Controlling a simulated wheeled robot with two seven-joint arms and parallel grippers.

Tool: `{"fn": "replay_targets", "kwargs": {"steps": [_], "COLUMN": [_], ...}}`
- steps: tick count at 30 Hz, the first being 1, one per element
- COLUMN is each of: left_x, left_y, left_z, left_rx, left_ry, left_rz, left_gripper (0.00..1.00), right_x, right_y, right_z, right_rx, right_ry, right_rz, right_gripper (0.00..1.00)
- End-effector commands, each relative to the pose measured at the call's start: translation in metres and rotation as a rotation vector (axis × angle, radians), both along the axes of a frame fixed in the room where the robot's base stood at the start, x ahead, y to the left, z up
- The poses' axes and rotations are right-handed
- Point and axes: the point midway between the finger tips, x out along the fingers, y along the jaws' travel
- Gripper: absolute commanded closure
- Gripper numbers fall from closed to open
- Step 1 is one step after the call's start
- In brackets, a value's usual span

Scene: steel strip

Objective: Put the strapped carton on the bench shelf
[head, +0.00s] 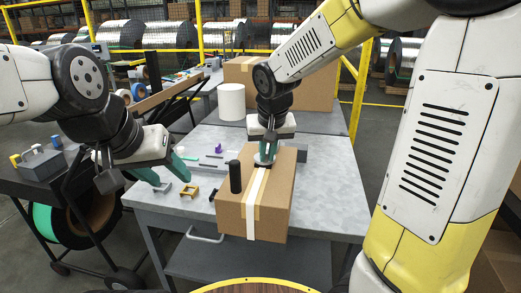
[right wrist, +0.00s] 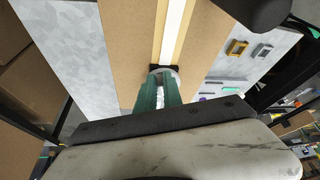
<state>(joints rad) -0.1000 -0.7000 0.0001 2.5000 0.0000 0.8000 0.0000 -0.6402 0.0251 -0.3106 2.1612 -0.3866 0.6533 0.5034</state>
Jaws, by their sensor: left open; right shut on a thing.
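The strapped carton (head: 278,207) is brown with a white strap (head: 256,200) over its top and front. It is at the front of the grey bench top (head: 325,190); I cannot tell whether it rests there or hangs just above. My right gripper (head: 266,157) comes down from above and is shut on the dark fitting (right wrist: 163,69) at the strap on the carton's top; the green fingers hide part of it. My left gripper (head: 166,180) is open and empty, left of the carton, above the bench's left edge. A lower bench shelf (head: 240,262) shows below the top.
A black cylinder (head: 235,177) stands close by the carton's left side. Small yellow (head: 213,194) and grey (head: 189,190) brackets lie to the left. A white roll (head: 231,102) and a larger carton (head: 315,84) stand behind. The bench top right of the carton is clear.

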Motion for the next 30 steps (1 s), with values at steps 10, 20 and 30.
{"fn": "replay_targets", "kwargs": {"steps": [10, 20, 30], "left_x": [0.000, 0.000, 0.000], "left_y": [0.000, 0.000, 0.000], "left_z": [0.000, 0.000, 0.000], "left_rx": [0.000, 0.000, 0.000], "left_ry": [0.000, 0.000, 0.000], "left_rz": [0.000, 0.000, 0.000], "left_gripper": [0.50, 0.50, 0.50], "right_x": [0.062, 0.126, 0.143], "right_y": [-0.021, -0.043, -0.048], "right_z": [-0.006, -0.011, -0.013], "right_rx": [-0.002, 0.000, -0.001], "right_ry": [-0.003, -0.005, -0.004], "right_rz": [-0.005, -0.004, 0.001], "right_gripper": [1.00, 1.00, 1.00]}}
